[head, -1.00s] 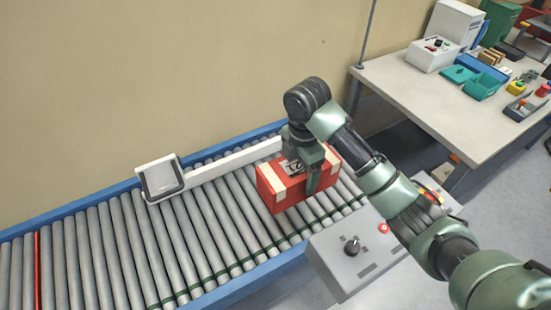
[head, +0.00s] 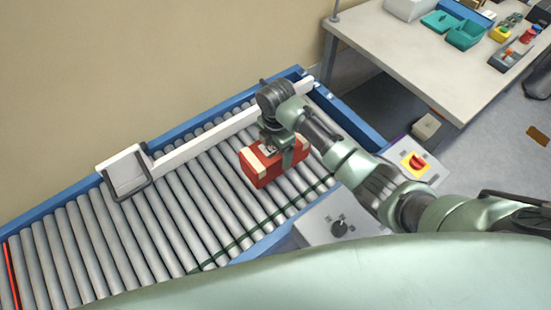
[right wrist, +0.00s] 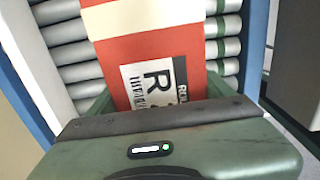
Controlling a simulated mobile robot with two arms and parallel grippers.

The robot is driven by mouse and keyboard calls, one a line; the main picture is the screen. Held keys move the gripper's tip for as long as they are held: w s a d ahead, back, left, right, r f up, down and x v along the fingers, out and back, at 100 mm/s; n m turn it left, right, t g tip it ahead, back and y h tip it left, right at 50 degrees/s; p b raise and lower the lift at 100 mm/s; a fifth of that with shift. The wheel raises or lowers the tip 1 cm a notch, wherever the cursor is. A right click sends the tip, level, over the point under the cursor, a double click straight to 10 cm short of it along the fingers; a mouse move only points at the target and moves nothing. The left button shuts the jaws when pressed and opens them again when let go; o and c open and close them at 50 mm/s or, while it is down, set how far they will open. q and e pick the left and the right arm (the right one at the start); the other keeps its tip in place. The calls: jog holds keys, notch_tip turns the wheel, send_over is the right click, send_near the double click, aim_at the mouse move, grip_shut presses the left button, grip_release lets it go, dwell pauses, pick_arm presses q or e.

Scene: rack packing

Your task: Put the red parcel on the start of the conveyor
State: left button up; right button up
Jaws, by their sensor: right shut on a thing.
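The red parcel (head: 262,172) has cream bands and a white label on top. In the head view it is over the grey rollers of the conveyor (head: 185,215), towards the right end. My right gripper (head: 279,150) is shut on it from above, with a finger down its near side. In the right wrist view the parcel (right wrist: 125,45) shows its label beyond the gripper body, with rollers on both sides. I cannot tell whether its underside touches the rollers. My left gripper is not in view.
A white guide rail (head: 215,130) with a square-framed unit (head: 127,172) runs along the conveyor's wall side. A control box (head: 338,222) stands at the near side. A workbench (head: 400,55) with bins is at upper right. The rollers left of the parcel are clear.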

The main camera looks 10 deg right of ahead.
jog(key=shift+f, duration=2.65)
jog(key=shift+f, duration=0.1)
jog(key=o, duration=1.9)
jog(key=shift+f, duration=0.1)
jog(key=shift+o, duration=0.2)
jog(key=shift+r, duration=0.2)
notch_tip(320, 180, up, 12)
